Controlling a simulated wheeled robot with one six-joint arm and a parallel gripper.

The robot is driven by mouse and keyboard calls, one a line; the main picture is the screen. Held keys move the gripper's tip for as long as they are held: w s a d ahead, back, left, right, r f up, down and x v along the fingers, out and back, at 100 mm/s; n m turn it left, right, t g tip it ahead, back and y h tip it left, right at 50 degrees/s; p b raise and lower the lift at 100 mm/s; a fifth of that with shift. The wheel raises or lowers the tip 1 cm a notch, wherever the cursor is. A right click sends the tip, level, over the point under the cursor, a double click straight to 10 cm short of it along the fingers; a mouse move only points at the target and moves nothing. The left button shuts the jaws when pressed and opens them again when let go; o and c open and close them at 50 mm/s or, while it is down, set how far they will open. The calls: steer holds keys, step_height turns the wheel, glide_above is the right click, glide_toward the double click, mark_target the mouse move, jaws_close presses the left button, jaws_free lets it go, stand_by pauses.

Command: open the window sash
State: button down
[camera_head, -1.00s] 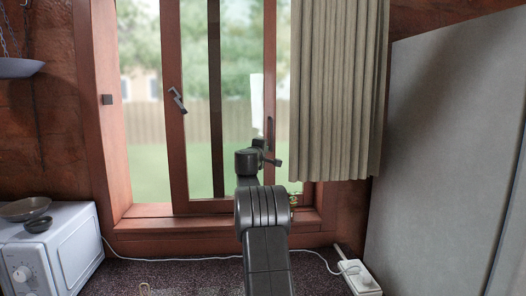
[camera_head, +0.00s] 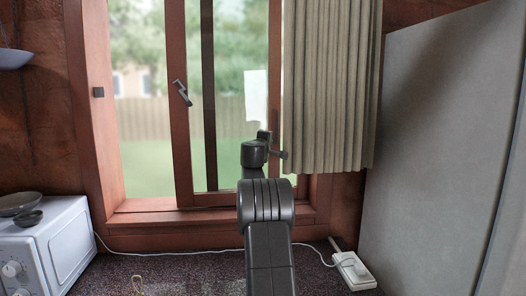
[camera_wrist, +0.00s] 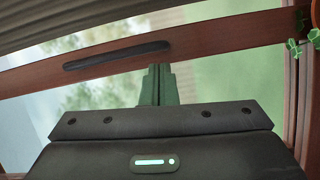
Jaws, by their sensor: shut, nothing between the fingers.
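The window sash (camera_head: 182,140) has a red-brown wooden frame. Its left stile stands well in from the left jamb, with a gap between, and carries a dark lever handle (camera_head: 181,92). On its right stile is a long dark pull handle (camera_head: 275,122), large in the wrist view (camera_wrist: 117,54). My gripper (camera_wrist: 160,68) is shut and empty. In the wrist view its fingertips overlap the lower edge of the stile, just below the pull handle; I cannot tell whether they touch. In the head view my wrist hides the fingers.
A beige curtain (camera_head: 330,85) hangs over the window's right side, close to my gripper. A microwave (camera_head: 50,245) with bowls stands at left. A grey panel (camera_head: 430,150) and a white power strip (camera_head: 352,268) are at right. A plant (camera_wrist: 295,47) shows in the wrist view.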

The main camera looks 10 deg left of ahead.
steer(key=s+a+b, duration=0.1)
steer(key=s+b, duration=0.5)
steer(key=s, duration=0.5)
steer(key=shift+s+a, duration=0.2)
steer(key=c, duration=2.1)
jaws_free()
steer(key=shift+s+r, duration=0.15)
steer(key=shift+s, duration=0.1)
steer(key=shift+o, duration=1.3)
steer(key=shift+s, duration=0.1)
steer(key=m+h+p, duration=0.1)
steer(key=m+h, duration=0.2)
steer(key=m, duration=1.5)
glide_toward(277, 128)
steer(key=shift+m, duration=0.3)
steer(key=shift+p+x, duration=5.3)
steer(key=shift+p, duration=0.2)
steer(key=shift+a, duration=0.2)
steer(key=shift+c, duration=0.5)
